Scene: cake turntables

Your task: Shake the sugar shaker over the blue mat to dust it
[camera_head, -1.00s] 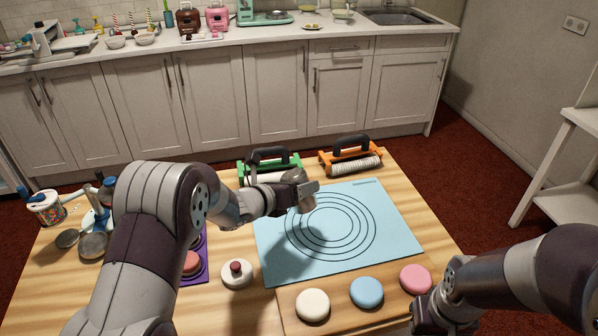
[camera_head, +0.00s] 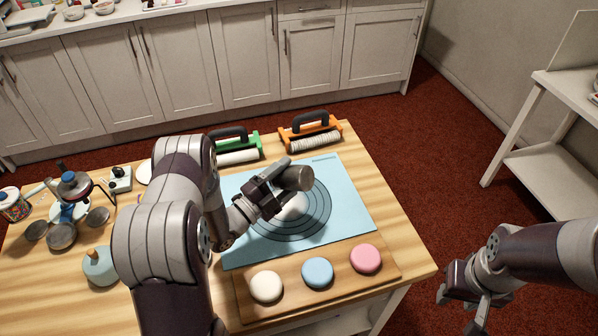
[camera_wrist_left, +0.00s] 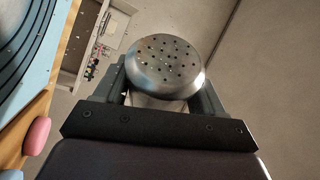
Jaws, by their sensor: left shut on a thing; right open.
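My left gripper (camera_head: 274,194) is shut on the sugar shaker (camera_head: 297,178), a grey metal cylinder, and holds it tilted above the blue mat (camera_head: 350,215). In the left wrist view the shaker's round perforated lid (camera_wrist_left: 165,62) shows between the fingers (camera_wrist_left: 163,92). The mat has dark concentric rings; a white patch (camera_head: 291,209) lies inside them, just below the shaker, partly hidden by the gripper. The mat's edge also shows at the left of the wrist view (camera_wrist_left: 45,65). My right gripper (camera_head: 470,305) is open and empty, off the table's right side.
A wooden board (camera_head: 345,284) with white (camera_head: 266,286), blue (camera_head: 317,272) and pink (camera_head: 366,258) discs lies in front of the mat. A green roller (camera_head: 238,155) and an orange roller (camera_head: 312,137) stand behind it. Several utensils crowd the table's left. The left arm hides part of the table.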

